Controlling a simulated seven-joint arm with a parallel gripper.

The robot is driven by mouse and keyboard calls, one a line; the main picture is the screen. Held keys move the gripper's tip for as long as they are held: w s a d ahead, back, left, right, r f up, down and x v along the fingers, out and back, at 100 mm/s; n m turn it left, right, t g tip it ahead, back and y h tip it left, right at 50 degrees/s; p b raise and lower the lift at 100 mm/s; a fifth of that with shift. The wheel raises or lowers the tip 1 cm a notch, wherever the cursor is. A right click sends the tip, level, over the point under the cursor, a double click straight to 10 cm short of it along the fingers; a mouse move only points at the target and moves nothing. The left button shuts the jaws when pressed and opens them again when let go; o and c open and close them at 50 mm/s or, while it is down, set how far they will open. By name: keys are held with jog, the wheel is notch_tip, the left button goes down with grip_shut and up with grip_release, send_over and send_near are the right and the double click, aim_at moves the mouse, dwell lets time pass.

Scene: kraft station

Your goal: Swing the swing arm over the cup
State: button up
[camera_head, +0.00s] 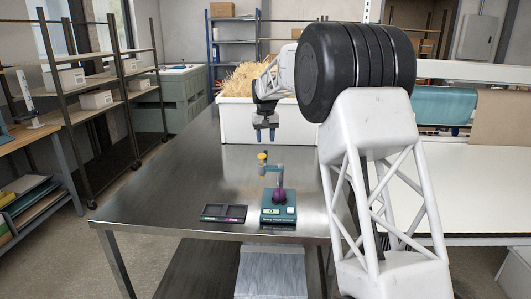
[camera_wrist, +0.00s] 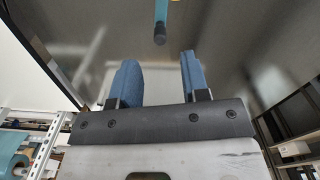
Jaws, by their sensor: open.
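A small teal station (camera_head: 278,214) stands near the front edge of the metal table. A dark purple, rounded object that looks like the cup (camera_head: 278,197) sits on it. A grey swing arm (camera_head: 273,168) rises behind the cup on a post and reaches left, with a yellow-orange knob (camera_head: 262,157) at its end. My gripper (camera_head: 265,138) is open and empty, pointing down above and behind the knob, apart from it. In the wrist view its two blue fingers (camera_wrist: 160,78) stand apart; a blue rod with a dark tip (camera_wrist: 160,33) shows beyond them, its identity unclear.
A dark tray with two compartments (camera_head: 224,212) lies left of the station. A white bin of straw-like filling (camera_head: 237,119) stands behind my gripper. The metal table (camera_head: 160,185) is bare to the left.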

aim_at(266, 151)
jog(key=shift+f, duration=3.2)
grip_shut()
